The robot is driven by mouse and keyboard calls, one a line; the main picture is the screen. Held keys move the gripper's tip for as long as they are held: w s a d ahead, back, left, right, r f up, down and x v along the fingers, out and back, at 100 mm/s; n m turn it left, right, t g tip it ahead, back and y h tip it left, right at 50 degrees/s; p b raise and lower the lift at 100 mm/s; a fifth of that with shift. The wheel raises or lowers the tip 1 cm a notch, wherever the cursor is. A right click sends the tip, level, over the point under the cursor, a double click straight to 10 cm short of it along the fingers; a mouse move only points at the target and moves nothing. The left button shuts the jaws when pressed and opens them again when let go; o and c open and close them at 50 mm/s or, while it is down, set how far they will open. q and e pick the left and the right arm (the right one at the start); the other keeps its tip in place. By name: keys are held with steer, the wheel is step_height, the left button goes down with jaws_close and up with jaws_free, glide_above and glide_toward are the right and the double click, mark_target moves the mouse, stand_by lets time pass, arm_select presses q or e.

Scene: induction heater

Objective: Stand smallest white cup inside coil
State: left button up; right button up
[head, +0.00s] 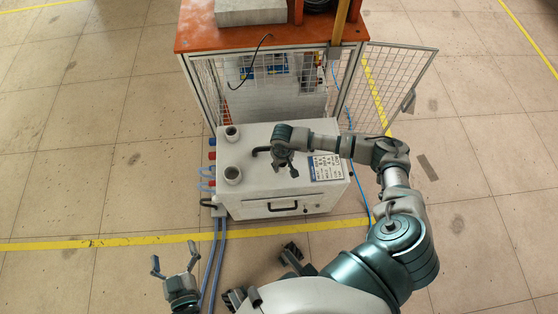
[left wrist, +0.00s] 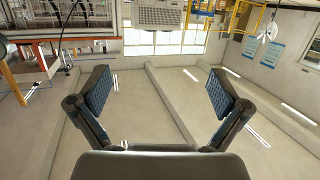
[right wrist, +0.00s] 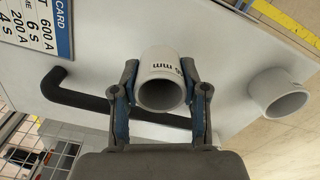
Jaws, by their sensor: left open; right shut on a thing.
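My right gripper (head: 287,170) is over the top of the white cabinet (head: 262,186). In the right wrist view it is shut on a white cup (right wrist: 160,64) marked "mm", with one finger on each side. The full size number is not readable. Two other white cups, a far one (head: 230,134) and a near one (head: 232,174), stand on the cabinet's left side. One cup (right wrist: 278,94) also shows at right in the right wrist view. My left gripper (head: 174,268) is open and empty over the floor. I cannot clearly make out the coil.
A label plate (head: 326,168) is on the cabinet's right top. Behind stands an orange-topped table (head: 190,40) with a mesh cage and open mesh door (head: 392,85). Hoses run down the cabinet's left side.

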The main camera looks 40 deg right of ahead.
steer(key=shift+w+d+f, duration=0.1)
steer(key=shift+w+d, duration=0.2)
steer(key=shift+w, duration=0.25)
steer(key=shift+w+d+f, duration=0.1)
steer(key=shift+w+d, duration=0.2)
steer(key=shift+w, duration=0.25)
steer(key=shift+w+d+f, duration=0.1)
steer(key=shift+f, duration=0.05)
step_height(320, 180, down, 3)
steer(key=shift+d+f+b, duration=0.1)
steer(key=shift+d+b, duration=0.05)
steer(key=shift+b, duration=0.55)
steer(key=shift+c, duration=0.5)
arm_select(q)
steer(key=r+t, duration=0.2)
steer(key=r, duration=0.1)
steer(key=r+t, duration=0.1)
steer(key=shift+w+d+r+h, duration=0.15)
steer(key=shift+w+d+h, duration=0.15)
steer(key=shift+d+h, duration=0.1)
steer(key=shift+t, duration=0.3)
steer(key=shift+w, duration=0.1)
arm_select(e)
steer(key=o, duration=1.3)
